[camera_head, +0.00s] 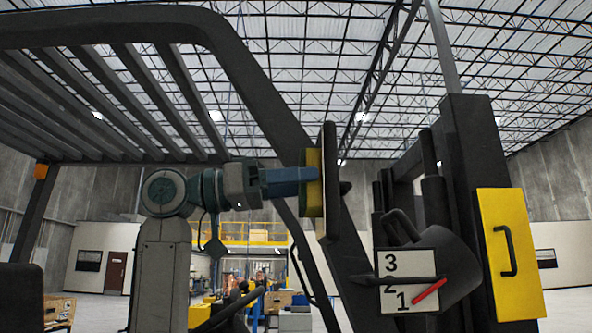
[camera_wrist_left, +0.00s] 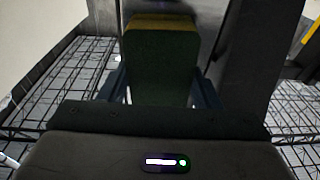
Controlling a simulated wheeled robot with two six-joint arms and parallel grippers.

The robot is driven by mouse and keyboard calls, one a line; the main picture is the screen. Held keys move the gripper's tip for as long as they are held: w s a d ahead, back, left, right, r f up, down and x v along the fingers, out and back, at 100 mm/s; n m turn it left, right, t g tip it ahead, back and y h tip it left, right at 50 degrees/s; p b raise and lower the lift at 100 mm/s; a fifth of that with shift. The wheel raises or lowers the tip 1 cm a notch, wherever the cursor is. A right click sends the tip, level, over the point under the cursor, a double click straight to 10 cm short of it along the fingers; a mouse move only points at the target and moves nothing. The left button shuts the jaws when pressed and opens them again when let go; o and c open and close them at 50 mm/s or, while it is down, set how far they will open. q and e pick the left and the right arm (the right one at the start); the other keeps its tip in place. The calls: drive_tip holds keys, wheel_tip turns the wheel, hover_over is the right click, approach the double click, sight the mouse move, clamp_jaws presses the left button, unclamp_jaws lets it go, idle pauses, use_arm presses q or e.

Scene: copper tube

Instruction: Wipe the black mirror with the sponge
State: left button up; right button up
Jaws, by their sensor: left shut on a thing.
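The sponge (camera_head: 313,198) has yellow and dark green layers and is held upright. My left gripper (camera_head: 303,174) is shut on it, with blue fingers at its sides. The mirror (camera_head: 329,180) is a thin dark upright panel seen nearly edge-on in the head view, mounted on the forklift. The sponge lies flat along its left face and appears to touch it. In the left wrist view, the green face of the sponge (camera_wrist_left: 160,65) fills the space between the fingers and hides most of what is behind it. My right gripper is not in view.
The forklift's dark roof guard (camera_head: 170,22) spans the upper left, and its slanted post runs behind my arm. A numbered white plate (camera_head: 408,265) with a red pointer and a yellow panel (camera_head: 510,250) stand to the right. A warehouse lies behind.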

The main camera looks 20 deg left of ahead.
sight(303, 165)
use_arm(q)
drive_tip(key=shift+w+a+r+p, duration=0.8)
drive_tip(key=shift+w+r+p, duration=0.2)
drive_tip(key=shift+w+p, duration=0.95)
drive_tip(key=s+d+b, duration=0.1)
drive_tip(key=s, duration=0.1)
drive_tip(key=s+b, duration=0.1)
drive_tip(key=s, duration=0.1)
drive_tip(key=s+d+b, duration=0.1)
drive_tip(key=s, duration=0.2)
drive_tip(key=shift+d+f, duration=0.15)
drive_tip(key=shift+d, duration=0.15)
